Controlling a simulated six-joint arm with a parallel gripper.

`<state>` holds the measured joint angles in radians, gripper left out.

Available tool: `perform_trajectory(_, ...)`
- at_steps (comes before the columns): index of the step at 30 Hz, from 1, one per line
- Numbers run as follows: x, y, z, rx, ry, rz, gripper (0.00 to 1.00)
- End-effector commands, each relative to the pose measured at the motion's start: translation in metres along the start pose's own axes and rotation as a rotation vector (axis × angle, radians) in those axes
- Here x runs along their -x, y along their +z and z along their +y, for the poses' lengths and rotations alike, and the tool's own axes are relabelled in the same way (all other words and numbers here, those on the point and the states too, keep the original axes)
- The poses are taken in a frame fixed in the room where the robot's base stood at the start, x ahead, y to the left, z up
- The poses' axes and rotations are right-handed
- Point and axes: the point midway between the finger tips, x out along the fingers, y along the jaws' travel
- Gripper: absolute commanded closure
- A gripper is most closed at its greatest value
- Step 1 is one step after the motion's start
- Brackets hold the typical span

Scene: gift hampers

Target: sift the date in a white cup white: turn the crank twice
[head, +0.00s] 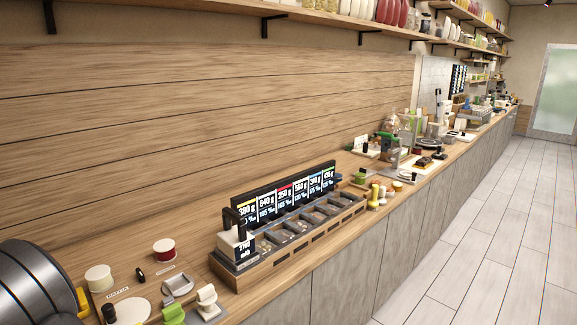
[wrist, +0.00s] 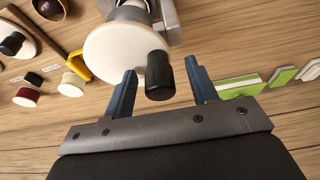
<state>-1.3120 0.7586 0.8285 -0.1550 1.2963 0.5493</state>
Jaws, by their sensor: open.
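In the wrist view a white round disc (wrist: 125,50) carries a black upright crank knob (wrist: 160,78) near its edge. My gripper (wrist: 162,72) is open, with one blue-grey finger on each side of the knob. The knob appears between the fingers; I cannot tell whether either finger touches it. A grey metal part joins the disc at the top of the view. I cannot make out the date or its white cup in either view. My gripper is not visible in the head view.
In the head view a white spool (head: 99,279) and a red spool (head: 164,250) stand on the counter, near a compartment rack (head: 300,235) with price displays. Green-and-white blocks (wrist: 240,87) lie right of my fingers in the wrist view. A yellow part (wrist: 76,65) is at left.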

Motion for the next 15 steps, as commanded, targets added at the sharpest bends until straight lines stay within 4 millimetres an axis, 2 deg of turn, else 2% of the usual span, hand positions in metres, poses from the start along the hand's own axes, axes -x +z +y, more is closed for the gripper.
perform_trajectory(5, 0.010, -0.004, 0.000, -0.001, -0.001, 0.002, 0.47)
perform_trajectory(15, 0.043, -0.014, 0.000, 0.000, -0.001, 0.002, 0.47)
